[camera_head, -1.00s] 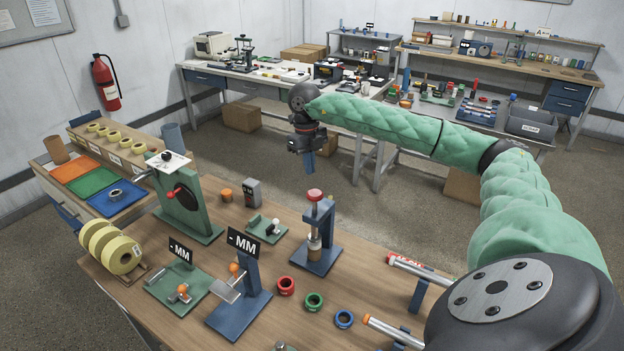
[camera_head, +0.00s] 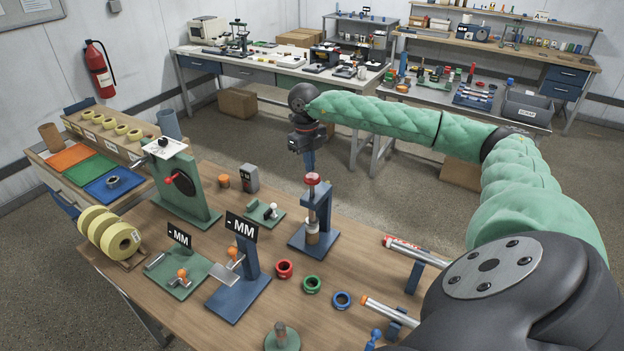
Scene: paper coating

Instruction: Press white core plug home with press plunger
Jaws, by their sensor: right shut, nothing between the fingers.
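The press (camera_head: 322,218) is a blue stand on a blue base near the middle of the wooden bench. Its press plunger has a red cap (camera_head: 313,180), which looks raised. A tan core (camera_head: 312,238) stands upright under the plunger, with a pale part above it that may be the white core plug; it is too small to be sure. My right gripper (camera_head: 309,166) is shut and empty. It points down just above the red cap in the picture; whether it touches the cap cannot be told. My left gripper is out of view.
Red (camera_head: 284,269), green (camera_head: 312,284) and blue (camera_head: 342,299) rings lie in front of the press. A green-based fixture (camera_head: 265,214) stands left of it. A green-framed spindle stand (camera_head: 190,190) and yellow rolls (camera_head: 122,240) are farther left. Tubes on blue stands lie at right.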

